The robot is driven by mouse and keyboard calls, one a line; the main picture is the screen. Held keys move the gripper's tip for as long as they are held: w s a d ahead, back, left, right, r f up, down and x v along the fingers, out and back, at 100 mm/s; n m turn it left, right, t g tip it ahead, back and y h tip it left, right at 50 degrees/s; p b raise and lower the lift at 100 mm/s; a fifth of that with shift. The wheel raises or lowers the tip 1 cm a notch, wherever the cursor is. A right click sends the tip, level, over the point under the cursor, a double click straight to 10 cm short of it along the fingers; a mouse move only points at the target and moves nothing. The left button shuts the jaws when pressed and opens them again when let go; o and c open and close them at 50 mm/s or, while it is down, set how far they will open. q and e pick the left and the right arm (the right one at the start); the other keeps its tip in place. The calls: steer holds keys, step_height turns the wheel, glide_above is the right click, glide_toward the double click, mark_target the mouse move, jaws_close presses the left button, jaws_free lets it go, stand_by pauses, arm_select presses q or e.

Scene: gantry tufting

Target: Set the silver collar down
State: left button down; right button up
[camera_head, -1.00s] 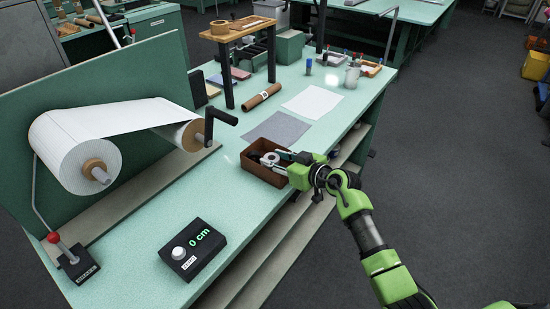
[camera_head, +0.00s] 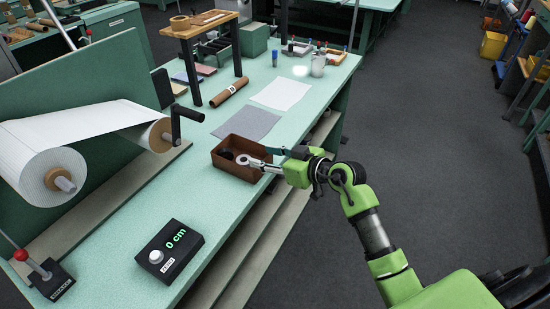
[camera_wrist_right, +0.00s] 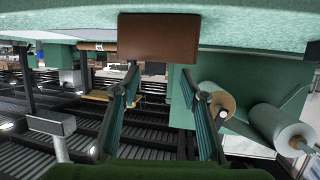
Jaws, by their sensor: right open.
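The silver collar (camera_head: 243,159) shows as a small light grey ring at the brown open box (camera_head: 228,171), over its inside next to a dark object. I cannot tell whether it touches the box floor. My right gripper (camera_head: 265,157) is at the box's right side, its fingers apart, close to the ring. In the right wrist view the fingers (camera_wrist_right: 160,72) are spread with nothing visible between them, and the box's brown outer side (camera_wrist_right: 158,38) is just beyond the tips. The collar is hidden there. My left gripper is not in view.
The box stands near the front edge of the green bench (camera_head: 120,230). A grey sheet (camera_head: 246,124) lies behind it, with a white sheet (camera_head: 281,93) and a cardboard tube (camera_head: 229,92) farther back. A black box reading 0 cm (camera_head: 170,251) and a paper roll (camera_head: 42,172) are at left.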

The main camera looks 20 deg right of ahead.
steer(key=v, duration=0.3)
steer(key=shift+s+d+r, duration=0.15)
steer(key=shift+s+r, duration=0.05)
steer(key=shift+s, duration=0.1)
